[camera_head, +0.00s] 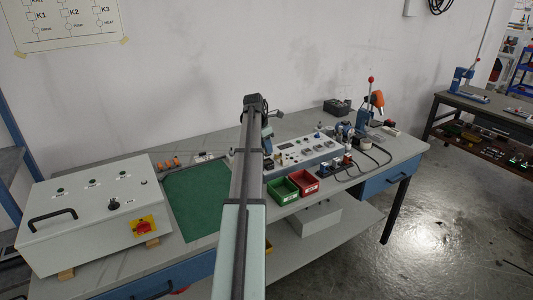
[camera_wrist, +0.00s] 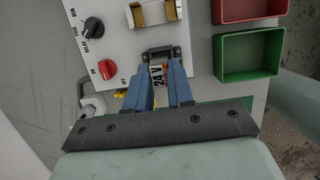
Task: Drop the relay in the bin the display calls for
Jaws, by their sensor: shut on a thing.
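My gripper (camera_wrist: 160,70) has two blue fingers shut on the relay (camera_wrist: 158,76), a small part with a white "24 V" label. A dark block (camera_wrist: 160,52) lies just beyond the fingertips; I cannot tell whether the relay touches it. The green bin (camera_wrist: 247,56) is to the right of the gripper and looks empty, with the red bin (camera_wrist: 246,10) beyond it. In the head view the green bin (camera_head: 283,191) and red bin (camera_head: 303,182) stand side by side at the panel's front. A small dark display (camera_head: 285,146) is on the panel; its text is unreadable. My arm hides the relay there.
The white test panel (camera_wrist: 115,30) carries a black knob (camera_wrist: 93,27) and a red knob (camera_wrist: 107,69). A large grey control box (camera_head: 95,210) and a green mat (camera_head: 197,198) are left of my arm. A blue press (camera_head: 365,115) stands at the back right.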

